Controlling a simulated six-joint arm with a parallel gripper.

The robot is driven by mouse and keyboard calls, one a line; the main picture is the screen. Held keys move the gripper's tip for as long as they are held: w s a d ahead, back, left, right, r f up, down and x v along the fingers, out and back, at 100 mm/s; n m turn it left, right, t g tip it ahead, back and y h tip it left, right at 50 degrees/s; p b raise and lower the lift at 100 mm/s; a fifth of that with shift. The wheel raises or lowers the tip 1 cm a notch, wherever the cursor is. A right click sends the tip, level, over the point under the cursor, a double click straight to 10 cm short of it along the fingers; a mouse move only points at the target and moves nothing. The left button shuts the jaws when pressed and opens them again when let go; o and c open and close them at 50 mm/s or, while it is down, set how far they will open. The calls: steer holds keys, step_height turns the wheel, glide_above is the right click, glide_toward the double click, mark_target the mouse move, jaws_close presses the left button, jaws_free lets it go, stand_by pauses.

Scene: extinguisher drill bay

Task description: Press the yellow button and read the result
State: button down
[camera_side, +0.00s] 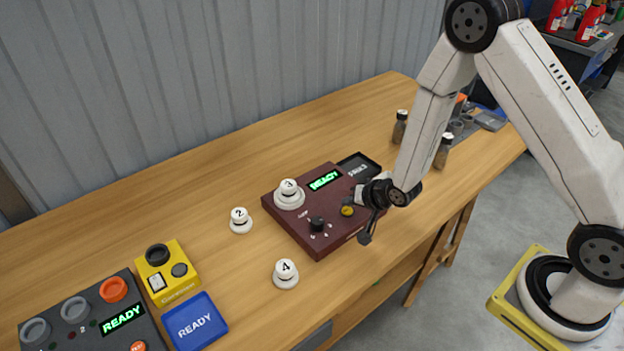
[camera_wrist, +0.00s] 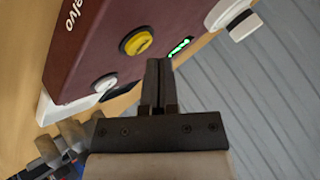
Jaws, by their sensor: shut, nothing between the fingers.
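A dark red box (camera_side: 330,243) stands on the wooden bench, with a lit green display (camera_side: 324,180) reading READY. The yellow button (camera_side: 347,211) is on its top face near the right edge; it also shows in the wrist view (camera_wrist: 138,42). My gripper (camera_side: 366,238) is beside the box's right front edge, pointing down. In the wrist view, my gripper's dark fingers (camera_wrist: 158,68) are together and empty, below and to the right of the button in the picture. No contact with the button shows. The display shows there only as a green sliver (camera_wrist: 180,46).
A weight marked 3 (camera_side: 289,188) sits on the box's round pan, behind a black knob (camera_side: 317,224). Weights 2 (camera_side: 239,218) and 4 (camera_side: 286,271) stand nearby. A yellow device (camera_side: 167,272), blue block (camera_side: 195,322) and grey panel (camera_side: 100,336) are at left. Shakers (camera_side: 443,152) stand at right.

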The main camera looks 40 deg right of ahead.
mark_target(349, 212)
steer(key=shift+f, duration=0.2)
steer(key=shift+f, duration=0.25)
steer(key=shift+f, duration=0.45)
stand_by(1.3)
steer(key=shift+r, duration=0.9)
steer(key=shift+r, duration=0.1)
steer(key=shift+r, duration=2.4)
